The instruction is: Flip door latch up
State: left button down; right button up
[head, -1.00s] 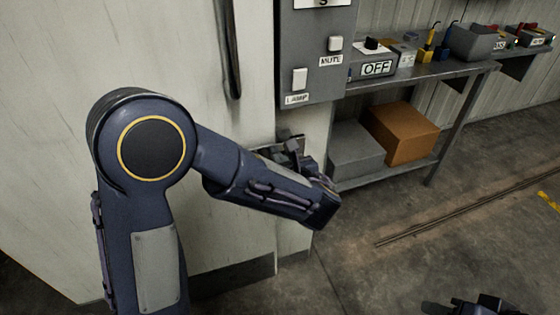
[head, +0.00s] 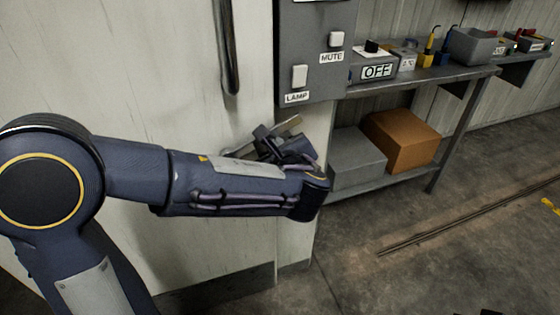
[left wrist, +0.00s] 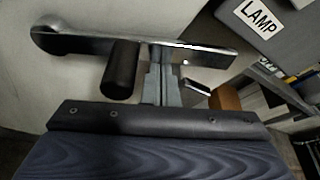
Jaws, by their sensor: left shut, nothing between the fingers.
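The door latch shows as a shiny metal lever (left wrist: 140,44) in the left wrist view, running from a rounded pivot end at upper left across to the right. In the head view its pale end (head: 289,126) slants up to the right behind my gripper, against the white door. My left gripper (head: 268,140) is shut and empty, at the lever. In the left wrist view its grey fingers (left wrist: 160,80) are just below the bar. Whether they touch it is unclear. A dark cylinder (left wrist: 121,70) is beside them. Only a dark sliver of my right gripper (head: 490,312) shows.
A grey panel (head: 315,75) with LAMP and MUTE switches hangs above right of the latch. A dark vertical handle (head: 230,50) is on the white door. A metal shelf (head: 460,78) holds devices, with a brown box (head: 402,140) below.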

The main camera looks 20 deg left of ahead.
aim_at(254, 116)
pick_arm(q)
jog(key=s+a+r+n+t+b, duration=0.1)
jog(key=r+n+b, duration=0.1)
jog(key=b, duration=0.2)
jog(key=s+a+r+n+t+h+b, duration=0.1)
jog(key=a+r+n+b, duration=0.1)
jog(key=b, duration=0.2)
jog(key=s+a+r+n+t+b, duration=0.1)
jog(key=r+n+b, duration=0.1)
jog(key=n+b, duration=0.1)
jog(key=shift+a+h+b, duration=0.25)
jog(key=shift+h+b, duration=0.05)
jog(key=shift+b, duration=0.15)
jog(key=shift+s+a+r+n+t+b, duration=0.3)
jog(key=shift+s+a+r+n+b, duration=0.3)
jog(key=shift+n+b, duration=0.3)
jog(key=shift+s+a+r+b, duration=0.25)
jog(key=shift+a+b, duration=0.1)
jog(key=shift+a, duration=0.2)
jog(key=shift+w, duration=0.1)
